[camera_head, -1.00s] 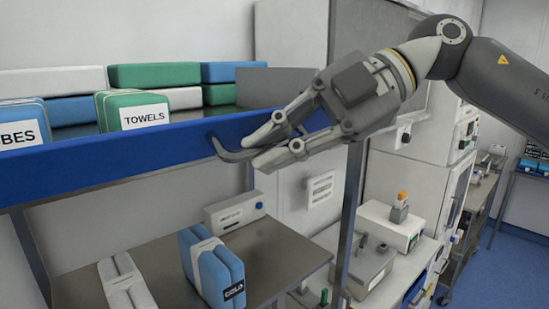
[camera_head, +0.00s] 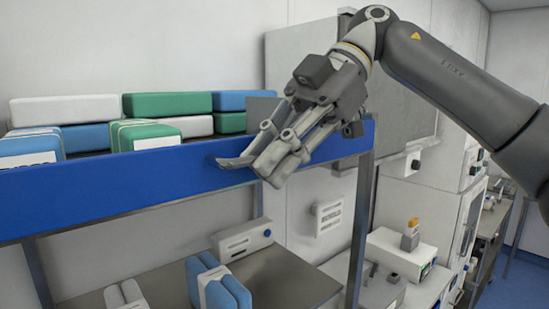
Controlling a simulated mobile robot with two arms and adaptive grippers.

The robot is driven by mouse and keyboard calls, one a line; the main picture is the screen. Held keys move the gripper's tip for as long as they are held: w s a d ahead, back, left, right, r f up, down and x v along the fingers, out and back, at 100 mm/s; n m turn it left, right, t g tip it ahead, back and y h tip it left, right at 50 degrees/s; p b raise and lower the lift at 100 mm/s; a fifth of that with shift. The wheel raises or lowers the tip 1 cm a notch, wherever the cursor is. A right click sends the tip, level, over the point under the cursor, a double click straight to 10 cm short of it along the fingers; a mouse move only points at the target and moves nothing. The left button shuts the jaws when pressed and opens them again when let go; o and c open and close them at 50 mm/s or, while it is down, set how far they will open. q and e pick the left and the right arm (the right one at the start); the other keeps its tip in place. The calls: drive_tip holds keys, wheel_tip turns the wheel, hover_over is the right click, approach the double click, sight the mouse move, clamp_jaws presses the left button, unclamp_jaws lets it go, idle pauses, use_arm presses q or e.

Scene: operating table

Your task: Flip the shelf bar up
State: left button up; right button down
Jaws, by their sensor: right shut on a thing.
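The shelf bar (camera_head: 110,182) is a long blue board along the front edge of the upper shelf. It stands high enough to cover the lower part of the labels on the boxes behind it. My right gripper (camera_head: 252,170) comes in from the right, in front of the bar's right half. Its fingers are shut on the grey handle (camera_head: 232,161) at the bar's front; the fingers hide much of this handle and part of the bar. My left gripper is not in view.
White, green and blue boxes (camera_head: 168,104) are stacked on the upper shelf behind the bar. A lower steel shelf (camera_head: 275,275) holds blue and white packs (camera_head: 215,283). A metal post (camera_head: 361,230) stands below the bar's right end. White equipment (camera_head: 400,250) is to the right.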

drive_tip(key=shift+r, duration=0.1)
drive_tip(key=c, duration=1.8)
unclamp_jaws()
drive_tip(key=shift+v, duration=3.75)
drive_tip(key=shift+d, duration=0.1)
